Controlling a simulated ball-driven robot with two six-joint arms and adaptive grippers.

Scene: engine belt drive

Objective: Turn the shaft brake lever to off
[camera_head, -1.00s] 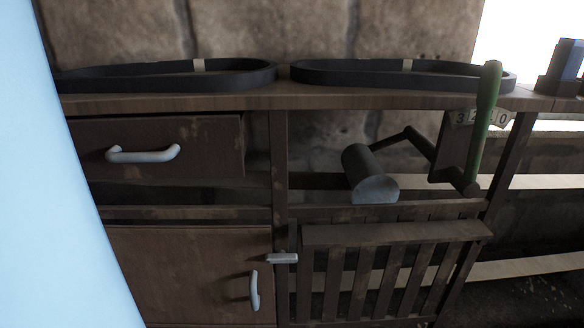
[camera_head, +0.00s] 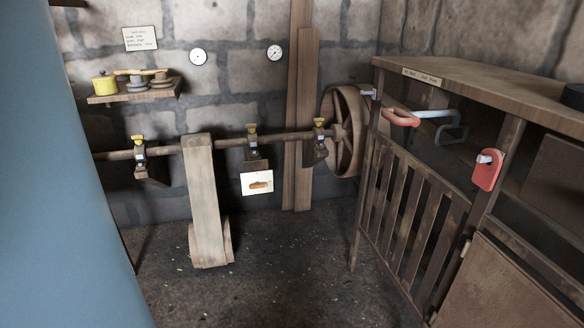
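Levers show on the dark wooden bench (camera_head: 470,78) at the right. A red-orange handle (camera_head: 400,117) sticks out to the right near the bench's left end post. Beside it is a pale blue-grey bent handle (camera_head: 440,114). A red upright handle (camera_head: 487,170) with a white pivot is on a nearer post. A small label plate (camera_head: 423,76) sits on the bench top edge; its text is too small to read. I cannot tell which handle is the shaft brake lever. Neither of my grippers is in view.
A line shaft (camera_head: 284,137) runs along the stone wall to a large spoked wheel (camera_head: 345,130). A slatted gate (camera_head: 412,215) fronts the bench. The floor (camera_head: 290,255) between is open.

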